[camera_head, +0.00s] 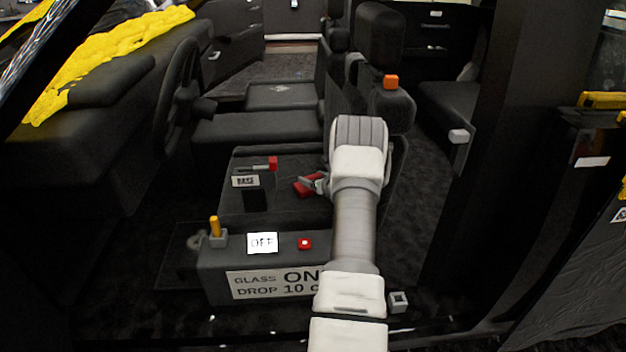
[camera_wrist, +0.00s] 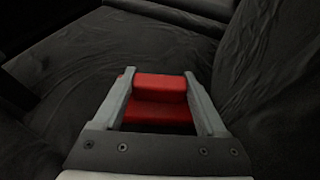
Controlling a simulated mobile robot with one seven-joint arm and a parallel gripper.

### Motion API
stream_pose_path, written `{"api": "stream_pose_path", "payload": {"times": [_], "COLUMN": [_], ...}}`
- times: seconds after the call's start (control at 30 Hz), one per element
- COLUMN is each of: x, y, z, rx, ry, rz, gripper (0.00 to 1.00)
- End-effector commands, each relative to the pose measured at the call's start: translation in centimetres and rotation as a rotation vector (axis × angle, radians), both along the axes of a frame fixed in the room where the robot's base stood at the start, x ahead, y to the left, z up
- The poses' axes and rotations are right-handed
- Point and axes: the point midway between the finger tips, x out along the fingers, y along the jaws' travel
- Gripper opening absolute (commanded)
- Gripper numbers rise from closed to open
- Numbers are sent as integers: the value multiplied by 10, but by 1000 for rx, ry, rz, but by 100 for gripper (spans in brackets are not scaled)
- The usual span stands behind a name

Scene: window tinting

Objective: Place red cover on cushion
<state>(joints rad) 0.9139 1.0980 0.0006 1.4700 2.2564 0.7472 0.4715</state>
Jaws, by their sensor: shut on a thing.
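The red cover (camera_head: 306,187) is at my gripper (camera_head: 318,183), low over the dark seat cushion (camera_head: 285,206) in the head view. In the wrist view the red cover (camera_wrist: 160,97) sits between the two grey fingers of my gripper (camera_wrist: 158,80), which are shut on it. It looks like a stepped red block. The dark, wrinkled cushion (camera_wrist: 130,45) lies around and under it. I cannot tell whether the cover touches the cushion.
A dark box (camera_head: 257,198) with a label and a red-tipped lever (camera_head: 262,166) stands left of my gripper. The seat backrest (camera_head: 398,160) rises at right.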

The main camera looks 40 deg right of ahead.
Motion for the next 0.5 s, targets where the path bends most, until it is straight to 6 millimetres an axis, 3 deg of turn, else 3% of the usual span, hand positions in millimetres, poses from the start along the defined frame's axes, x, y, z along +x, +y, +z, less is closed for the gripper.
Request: {"api": "stream_pose_path", "payload": {"times": [0.17, 0.2, 0.23, 0.5], "x": [0, 0, 0, 0], "y": [0, 0, 0, 0], "z": [-3, -3, -2, -2], "rx": [0, 0, 0, 0], "ry": [0, 0, 0, 0], "rz": [0, 0, 0, 0], "gripper": [18, 80, 85, 87]}}
